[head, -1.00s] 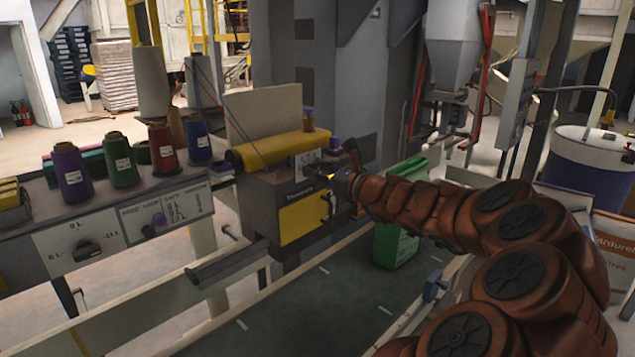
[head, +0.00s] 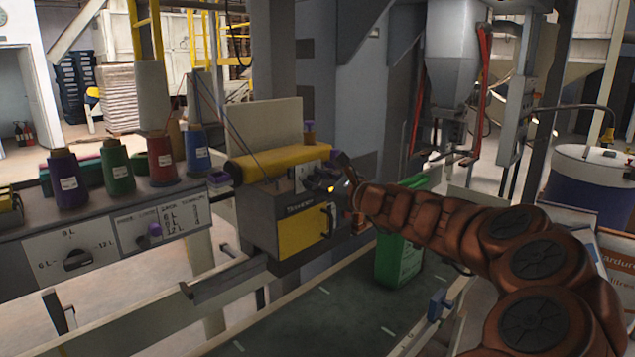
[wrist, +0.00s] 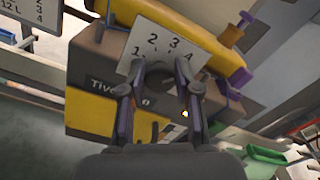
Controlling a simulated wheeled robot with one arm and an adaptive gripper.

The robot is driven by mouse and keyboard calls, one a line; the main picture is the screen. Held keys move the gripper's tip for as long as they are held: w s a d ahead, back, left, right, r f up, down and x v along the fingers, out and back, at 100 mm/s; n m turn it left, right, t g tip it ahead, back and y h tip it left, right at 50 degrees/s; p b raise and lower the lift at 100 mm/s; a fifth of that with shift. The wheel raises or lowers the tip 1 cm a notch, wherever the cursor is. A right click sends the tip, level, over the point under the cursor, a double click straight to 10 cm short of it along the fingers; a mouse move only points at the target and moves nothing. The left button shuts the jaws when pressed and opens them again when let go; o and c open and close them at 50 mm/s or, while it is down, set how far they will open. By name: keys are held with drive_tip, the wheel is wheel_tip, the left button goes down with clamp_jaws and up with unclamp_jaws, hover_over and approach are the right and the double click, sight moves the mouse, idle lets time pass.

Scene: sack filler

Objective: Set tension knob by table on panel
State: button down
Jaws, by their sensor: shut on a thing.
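The tension knob (wrist: 160,77) is a dark round knob on the front of the sewing head, below a white scale plate (wrist: 167,48) marked 1 to 4. My gripper (wrist: 160,90) is shut on the knob, with one finger on each side. The knob's pointer is hidden or too dark to read. In the head view my gripper (head: 338,182) is at the top right of the sewing head (head: 270,212), covering the knob. The printed table (head: 182,213) is on the panel (head: 120,238) at the left; its small figures are only partly legible.
A green sack (head: 400,255) stands on the conveyor (head: 335,310) below my arm.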

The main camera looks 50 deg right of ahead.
drive_tip(key=c, duration=0.8)
unclamp_jaws()
drive_tip(key=s, duration=1.2)
drive_tip(key=shift+a, duration=0.1)
